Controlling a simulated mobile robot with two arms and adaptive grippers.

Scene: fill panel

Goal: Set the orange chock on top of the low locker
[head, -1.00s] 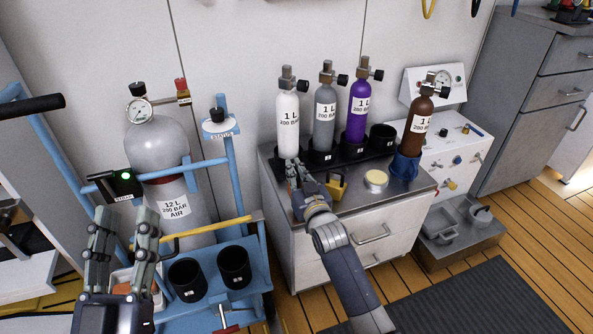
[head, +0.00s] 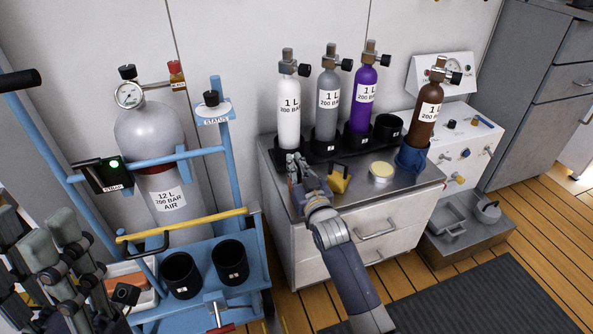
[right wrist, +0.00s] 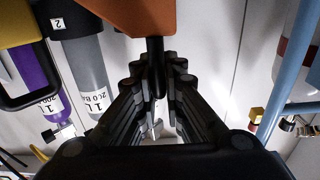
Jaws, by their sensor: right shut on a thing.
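My right gripper (head: 297,170) is over the front left of the steel top of a white drawer unit (head: 345,235), beside the bottles. In the right wrist view, the orange chock (right wrist: 152,14) shows at the top edge, and its black handle is between my closed fingers. In the head view the chock is hidden by my gripper, so I cannot tell whether it touches the top. My left gripper (head: 52,232) is at the lower left, fingers apart and empty. A low grey box (head: 465,240) stands on the floor at right; no label shows which unit is the low locker.
A yellow block with a black handle (head: 340,179) and a round tin (head: 381,173) sit close right of my right gripper. Several bottles in a black rack (head: 330,147) stand behind. A blue cylinder trolley (head: 205,270) is at left. A dark mat (head: 460,300) lies in front.

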